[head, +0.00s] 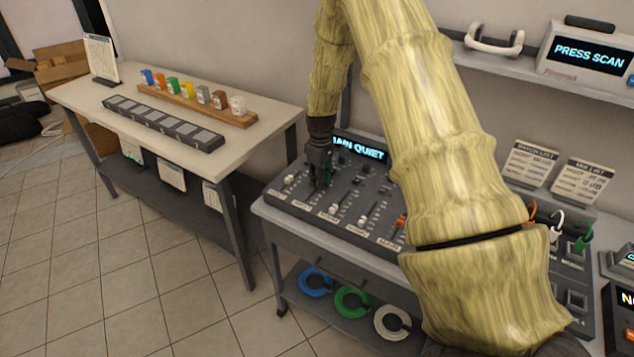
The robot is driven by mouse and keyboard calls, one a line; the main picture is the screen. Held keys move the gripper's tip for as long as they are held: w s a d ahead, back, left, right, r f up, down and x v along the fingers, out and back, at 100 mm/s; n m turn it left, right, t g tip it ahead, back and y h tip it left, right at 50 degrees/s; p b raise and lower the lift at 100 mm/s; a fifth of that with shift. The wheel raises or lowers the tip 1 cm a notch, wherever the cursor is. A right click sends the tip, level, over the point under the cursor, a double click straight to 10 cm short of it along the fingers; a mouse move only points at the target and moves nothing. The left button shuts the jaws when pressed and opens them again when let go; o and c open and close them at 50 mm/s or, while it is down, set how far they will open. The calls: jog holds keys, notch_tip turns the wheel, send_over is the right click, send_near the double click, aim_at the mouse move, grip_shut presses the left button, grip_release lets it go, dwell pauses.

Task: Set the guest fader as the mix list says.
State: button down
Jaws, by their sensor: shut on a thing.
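The mixer (345,228) is a dark sloped desk on a grey bench, with several fader channels. My gripper (317,184) points down onto its left part, at the second channel from the left, and is shut on a fader cap there. The jaws hide that cap and its exact height on the scale. The channel labels are too small to read surely, so I cannot tell if it is the guest fader. A white fader cap (288,180) shows to the left, another (333,209) to the right.
The mixer display (360,150) reads partly "MAIN QUIET". A second card (532,162) stands beside the mix list. A left table (85,98) holds coloured blocks. My arm covers the mixer's right part.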

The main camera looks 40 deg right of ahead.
jog(key=c, duration=1.2)
grip_release()
jog(key=shift+o, duration=0.2)
jog(key=shift+r, duration=0.1)
notch_tip(320, 180, up, 12)
